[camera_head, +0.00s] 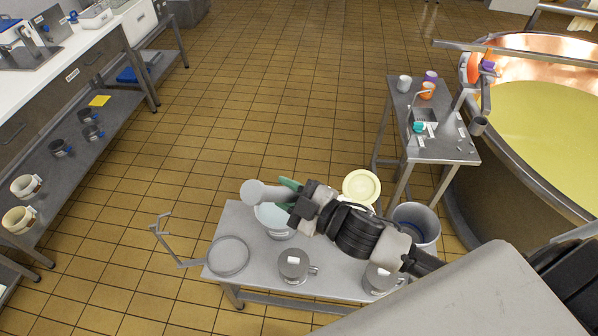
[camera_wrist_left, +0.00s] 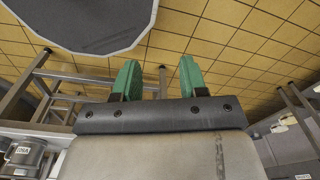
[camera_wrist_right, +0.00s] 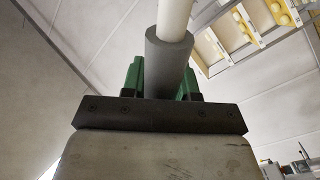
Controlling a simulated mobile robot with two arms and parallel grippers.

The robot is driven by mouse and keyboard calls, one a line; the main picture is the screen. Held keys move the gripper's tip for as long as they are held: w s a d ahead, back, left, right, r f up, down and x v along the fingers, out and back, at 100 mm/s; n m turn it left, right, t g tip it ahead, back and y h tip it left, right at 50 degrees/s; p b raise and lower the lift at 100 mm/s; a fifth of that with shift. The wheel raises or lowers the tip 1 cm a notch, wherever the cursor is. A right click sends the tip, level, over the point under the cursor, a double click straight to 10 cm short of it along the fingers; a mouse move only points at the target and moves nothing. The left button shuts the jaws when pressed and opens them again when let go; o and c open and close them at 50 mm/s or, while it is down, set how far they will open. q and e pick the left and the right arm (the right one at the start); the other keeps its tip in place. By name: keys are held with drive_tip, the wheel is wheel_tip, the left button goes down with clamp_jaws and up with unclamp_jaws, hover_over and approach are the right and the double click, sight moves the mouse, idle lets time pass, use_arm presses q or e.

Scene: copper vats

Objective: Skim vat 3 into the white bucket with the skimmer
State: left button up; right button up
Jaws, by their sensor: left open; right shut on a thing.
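A copper vat (camera_head: 548,118) of pale yellow liquid stands at the right of the head view; I see no number on it. A round grey disc with a bent bar (camera_head: 228,256), skimmer-like, overlaps the low table's left end; I cannot tell whether it rests there. My right gripper (camera_head: 287,190) is above that table, shut on a handle; the right wrist view shows its dark grey grip and white rod (camera_wrist_right: 172,45). My left gripper (camera_wrist_left: 157,80) is open and empty, near a dark disc (camera_wrist_left: 85,22). I cannot tell which vessel is the white bucket.
The low steel table (camera_head: 255,285) holds a whitish bowl (camera_head: 272,219), a pale yellow round vessel (camera_head: 361,186) and labelled steel mugs (camera_head: 293,266). A grey bucket (camera_head: 416,222) stands beside it. A small table (camera_head: 445,148) stands by the vat. The tiled floor is clear beyond.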

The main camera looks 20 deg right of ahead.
drive_tip(key=s+a+f+n+b, duration=0.3)
drive_tip(key=a+f+b, duration=0.2)
drive_tip(key=f+b, duration=0.4)
drive_tip(key=s+a+f+n+b, duration=0.3)
drive_tip(key=a+f+b, duration=0.2)
drive_tip(key=f+b, duration=0.4)
drive_tip(key=s+a+f+n+b, duration=0.3)
drive_tip(key=f+b, duration=0.6)
drive_tip(key=f, duration=0.3)
drive_tip(key=shift+s+a+f+n, duration=0.3)
drive_tip(key=shift+s+a, duration=0.15)
drive_tip(key=shift+a, duration=0.7)
